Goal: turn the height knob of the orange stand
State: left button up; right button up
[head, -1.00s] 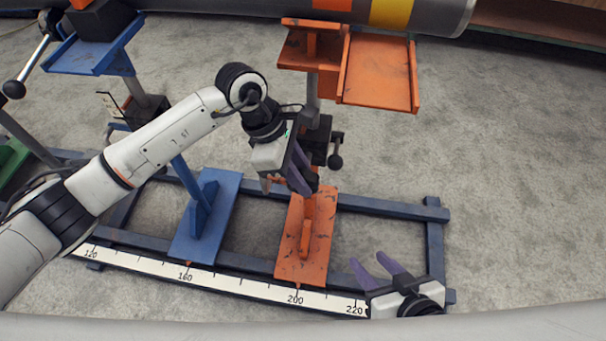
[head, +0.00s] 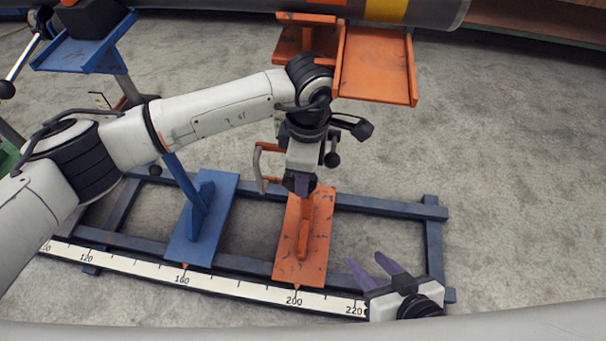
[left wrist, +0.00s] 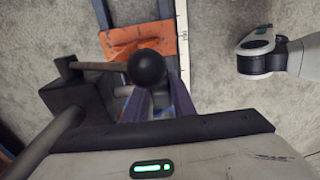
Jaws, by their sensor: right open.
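The orange stand's base plate (head: 290,255) sits on the blue rail frame, its pointer near 200. Its height knob, a black ball on a rod, shows beside my left gripper (head: 299,184) in the head view and large in the left wrist view (left wrist: 147,68). There the rod runs left from the ball to a black block (left wrist: 75,103) on the stand. My left gripper points down in front of the post. Its purple fingers look apart; the ball covers their tips, and I cannot tell whether they touch it. My right gripper (head: 371,265) is open and empty at lower right.
The blue stand (head: 205,215) is left of the orange one. The orange top plate (head: 378,68) and the grey pipe (head: 435,12) are above my left gripper. A white scale (head: 235,285) runs along the frame's front. Grey floor at the right is clear.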

pick_arm(q)
jog(key=o, duration=0.3)
jog(key=shift+o, duration=0.2)
